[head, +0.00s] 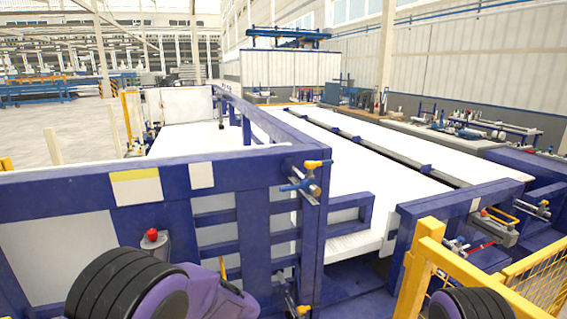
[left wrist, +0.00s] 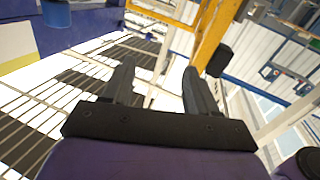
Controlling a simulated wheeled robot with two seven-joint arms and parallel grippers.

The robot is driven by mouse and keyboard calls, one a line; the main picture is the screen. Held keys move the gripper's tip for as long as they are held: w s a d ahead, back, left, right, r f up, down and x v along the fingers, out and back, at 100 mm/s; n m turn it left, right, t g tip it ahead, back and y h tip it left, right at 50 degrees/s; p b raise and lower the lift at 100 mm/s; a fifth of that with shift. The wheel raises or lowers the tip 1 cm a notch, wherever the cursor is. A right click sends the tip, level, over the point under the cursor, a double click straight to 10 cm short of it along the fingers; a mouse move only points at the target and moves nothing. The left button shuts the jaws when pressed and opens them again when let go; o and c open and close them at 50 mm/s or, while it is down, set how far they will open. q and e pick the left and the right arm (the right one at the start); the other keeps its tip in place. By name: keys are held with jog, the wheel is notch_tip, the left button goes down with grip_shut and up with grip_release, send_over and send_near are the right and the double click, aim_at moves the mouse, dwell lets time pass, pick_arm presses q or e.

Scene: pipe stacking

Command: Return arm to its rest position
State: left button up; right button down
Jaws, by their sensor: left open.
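My left gripper (left wrist: 159,68) shows in the left wrist view with its two dark fingers apart and nothing between them. In the head view only a thick black and purple part of my left arm (head: 150,290) shows at the bottom left; its gripper is out of that picture. A similar part of my right arm (head: 472,304) shows at the bottom right, and the right gripper is out of view. I can make out no pipe that is held.
A blue machine frame (head: 255,240) with valves stands close in front. White flat beds (head: 370,180) stretch away behind it. A yellow guard fence (head: 540,285) stands at the right; yellow beams (left wrist: 215,30) show in the left wrist view. Open floor (head: 60,120) lies at the far left.

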pick_arm(q)
jog(key=w+a+f+m+t+h+b, duration=0.1)
jog(key=w+a+f+m+t+h, duration=0.1)
jog(key=w+f+m+t, duration=0.6)
jog(key=s+f+m+t+h+b, duration=0.2)
jog(key=s+f+t+h+b, duration=0.35)
jog(key=f, duration=0.55)
jog(key=s+f+m+g+h+b, duration=0.1)
jog(key=s+f+g+h+b, duration=0.2)
jog(key=s+f, duration=0.9)
jog(key=s+f+m+g+h+b, duration=0.1)
jog(key=s+f+g+h+b, duration=0.3)
jog(key=s+f, duration=0.9)
jog(key=s+g+b, duration=0.1)
jog(key=s+g, duration=0.1)
jog(key=s, duration=0.3)
jog(key=shift+d+m+g, duration=0.2)
jog(key=shift+m+g, duration=0.15)
jog(key=shift+m, duration=0.05)
pick_arm(e)
notch_tip(320, 180, down, 15)
jog(key=shift+w+r, duration=0.2)
jog(key=shift+w, duration=0.25)
